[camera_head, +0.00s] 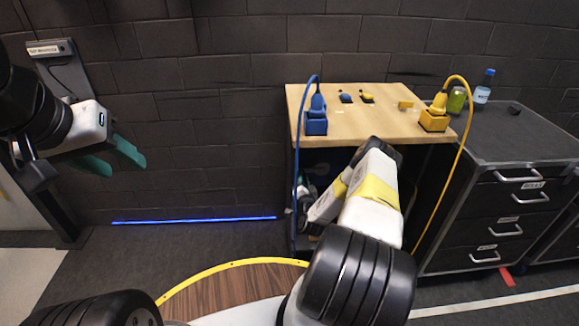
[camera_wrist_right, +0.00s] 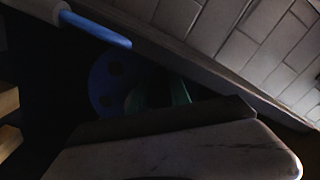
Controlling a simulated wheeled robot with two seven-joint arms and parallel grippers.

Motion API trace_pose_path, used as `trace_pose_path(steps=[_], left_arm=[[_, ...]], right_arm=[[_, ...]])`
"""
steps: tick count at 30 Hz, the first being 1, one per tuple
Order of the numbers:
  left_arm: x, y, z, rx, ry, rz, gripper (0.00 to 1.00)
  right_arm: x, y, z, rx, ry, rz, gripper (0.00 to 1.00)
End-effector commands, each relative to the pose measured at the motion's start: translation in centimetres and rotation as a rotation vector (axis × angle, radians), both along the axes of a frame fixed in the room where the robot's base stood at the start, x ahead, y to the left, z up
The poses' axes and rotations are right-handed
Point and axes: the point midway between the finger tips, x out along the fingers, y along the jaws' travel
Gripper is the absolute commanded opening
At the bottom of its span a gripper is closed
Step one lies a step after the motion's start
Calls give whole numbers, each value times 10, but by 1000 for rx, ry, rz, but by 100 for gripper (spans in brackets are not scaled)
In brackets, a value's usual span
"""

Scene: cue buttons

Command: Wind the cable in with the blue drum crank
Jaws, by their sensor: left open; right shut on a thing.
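The blue drum (camera_wrist_right: 104,84) shows as a dim disc with dark holes in the right wrist view. The green fingers of my right gripper (camera_wrist_right: 158,97) are in front of it, shut on what looks like its crank, though the grip is dark and partly hidden. The blue cable (camera_head: 298,150) arches from a blue plug (camera_head: 317,103) in a blue socket block (camera_head: 316,125) and hangs down the table's left side. My left gripper (camera_head: 112,158) is open and empty in the air at the left, far from the table.
A wooden-topped table (camera_head: 345,125) stands by the wall, bearing small blue and yellow pieces. A yellow cable (camera_head: 463,130) hangs from a yellow plug (camera_head: 439,103) at its right. A dark drawer cabinet (camera_head: 510,150) with bottles stands beside it. Floor at left is clear.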

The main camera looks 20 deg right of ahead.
Motion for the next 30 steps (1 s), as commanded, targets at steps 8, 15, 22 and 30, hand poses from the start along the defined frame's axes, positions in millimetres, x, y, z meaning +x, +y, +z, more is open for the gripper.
trace_pose_path(steps=[8,15,22,30], left_arm=[[0,0,0,0,0,0,45],[0,0,0,0,0,0,45],[0,0,0,0,0,0,45],[0,0,0,0,0,0,45]], right_arm=[[0,0,1,-4,-3,0,32],[-5,1,0,-3,0,1,32],[-42,10,0,-1,2,0,32],[-73,17,1,-3,-1,0,32]])
